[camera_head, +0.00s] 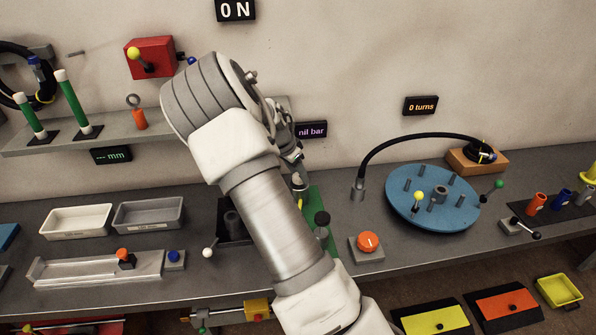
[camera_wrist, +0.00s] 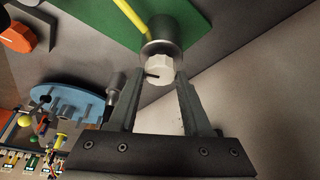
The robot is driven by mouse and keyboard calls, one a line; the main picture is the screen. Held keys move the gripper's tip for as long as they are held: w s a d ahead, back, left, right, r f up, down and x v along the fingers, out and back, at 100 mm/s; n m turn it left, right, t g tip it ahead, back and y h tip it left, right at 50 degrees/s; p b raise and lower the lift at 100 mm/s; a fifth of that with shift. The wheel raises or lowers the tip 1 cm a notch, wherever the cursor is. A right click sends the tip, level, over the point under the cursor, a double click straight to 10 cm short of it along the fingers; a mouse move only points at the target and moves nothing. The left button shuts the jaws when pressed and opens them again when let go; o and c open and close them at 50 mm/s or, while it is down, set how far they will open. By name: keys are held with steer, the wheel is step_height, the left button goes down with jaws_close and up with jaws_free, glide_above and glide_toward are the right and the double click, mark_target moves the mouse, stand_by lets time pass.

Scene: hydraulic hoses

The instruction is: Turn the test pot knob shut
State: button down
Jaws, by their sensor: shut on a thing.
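In the wrist view the white knob (camera_wrist: 159,69), with a dark mark on its face, sits on the end of the grey cylindrical test pot (camera_wrist: 166,32). The pot is fixed over a green plate (camera_wrist: 187,12). My gripper (camera_wrist: 159,82) has a finger on each side of the knob and is shut on it. In the head view my gripper (camera_head: 294,157) is by the green plate (camera_head: 325,204), partly behind my arm.
A display (camera_head: 311,130) behind reads "nil bar"; another (camera_head: 420,106) reads "0 turns". An orange knob on a grey box (camera_head: 367,252) and a blue disc with pegs (camera_head: 414,215) stand to the right. Trays (camera_head: 148,216) lie left. A black-capped post (camera_head: 322,225) stands near my arm.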

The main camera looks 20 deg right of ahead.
stand_by(0.4)
steer(key=shift+c, duration=1.7)
jaws_free()
